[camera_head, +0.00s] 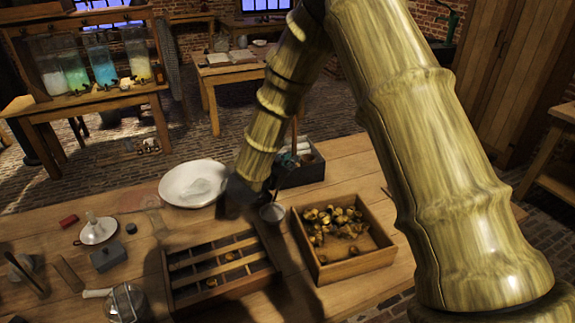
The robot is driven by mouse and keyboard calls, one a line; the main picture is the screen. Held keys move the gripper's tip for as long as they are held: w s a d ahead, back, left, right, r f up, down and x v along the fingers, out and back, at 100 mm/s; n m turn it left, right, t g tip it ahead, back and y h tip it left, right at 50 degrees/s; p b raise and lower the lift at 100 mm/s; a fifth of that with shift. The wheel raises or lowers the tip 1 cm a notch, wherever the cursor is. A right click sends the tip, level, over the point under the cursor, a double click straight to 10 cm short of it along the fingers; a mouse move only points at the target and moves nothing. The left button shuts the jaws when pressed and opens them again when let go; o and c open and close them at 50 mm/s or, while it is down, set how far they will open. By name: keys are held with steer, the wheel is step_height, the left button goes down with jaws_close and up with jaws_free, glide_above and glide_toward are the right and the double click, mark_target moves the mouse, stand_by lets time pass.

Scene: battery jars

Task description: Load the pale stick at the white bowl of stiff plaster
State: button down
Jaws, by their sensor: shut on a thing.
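The white bowl (170,190) stands on the wooden table, left of my gripper. A pale, whitish mass of plaster (203,187) lies in it. My gripper (238,198) is dark and low over the table, just right of the bowl's rim. It is shut, with the pale stick taken to be in its jaws; the fingertips and the stick are hidden in shadow and behind my arm, so I cannot tell whether the stick touches the plaster.
A small cup (272,213) stands close right of my gripper. A slotted wooden tray (187,291) lies in front, and a box (345,269) of brass pieces to the right. A dark caddy (313,173) stands behind. A funnel (97,231) and glass jar (125,303) are at left.

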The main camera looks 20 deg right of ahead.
steer(key=shift+r+p, duration=1.05)
steer(key=shift+r, duration=0.75)
